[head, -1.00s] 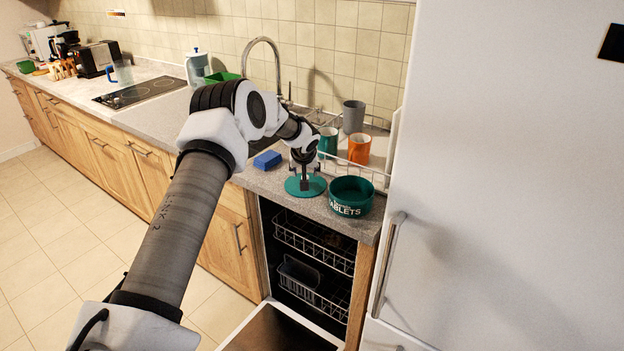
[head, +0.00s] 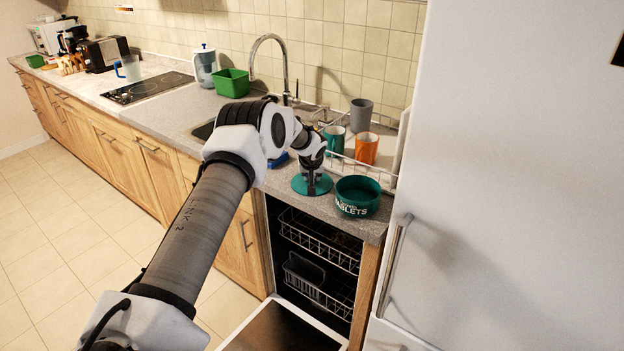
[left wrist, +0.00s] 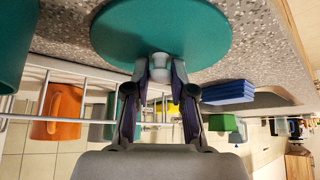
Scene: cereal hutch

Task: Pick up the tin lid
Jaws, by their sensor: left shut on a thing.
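The tin lid, a round teal disc (head: 302,187) with a pale knob, is at the counter's front edge, just left of the tin. It fills the top middle of the left wrist view (left wrist: 160,30). My left gripper (head: 312,188) is over it, with both fingers (left wrist: 161,75) closed on the knob. I cannot tell whether the lid touches the counter. The open teal tin (head: 358,198), with white lettering, stands upright to the right of the lid. My right gripper is in neither view.
A dish rack (head: 376,172) with teal (head: 333,140), orange (head: 366,148) and grey (head: 361,115) mugs stands behind. A blue sponge (left wrist: 229,92) lies by the sink. The dishwasher door (head: 285,328) hangs open below. A tall white fridge (head: 510,170) borders the right.

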